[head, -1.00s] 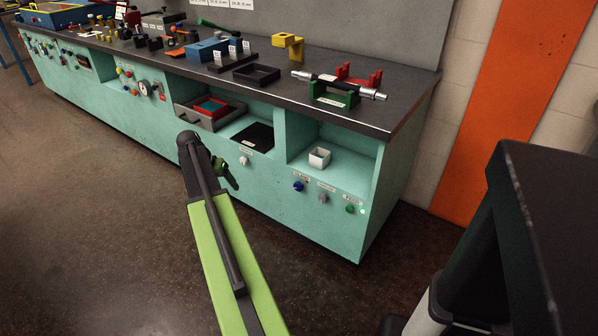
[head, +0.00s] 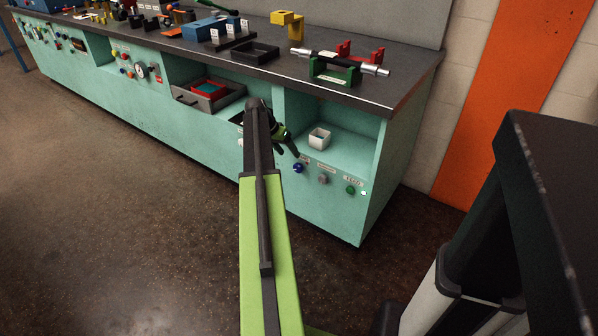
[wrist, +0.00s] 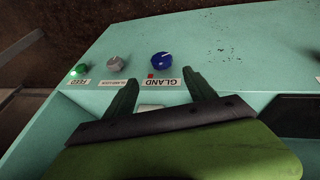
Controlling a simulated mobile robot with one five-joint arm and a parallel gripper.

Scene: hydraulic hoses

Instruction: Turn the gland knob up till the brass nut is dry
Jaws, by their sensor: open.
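The gland knob is a blue dial (wrist: 162,59) with a pale pointer line, above its GLAND label in the wrist view. In the head view the blue knob (head: 298,168) is on the teal panel below the open bay. My gripper (wrist: 160,88) is open and empty, its two dark fingers pointing toward the knob, which lies beyond the tips, apart from them. In the head view my gripper (head: 289,147) is just above and left of the knob. I cannot make out a brass nut in either view.
A grey knob (wrist: 118,61) and a lit green button labelled FEED (wrist: 79,69) sit left of the blue knob in the wrist view. A steel cylinder (head: 340,62) rests on stands above. A dark table (head: 560,170) is at right.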

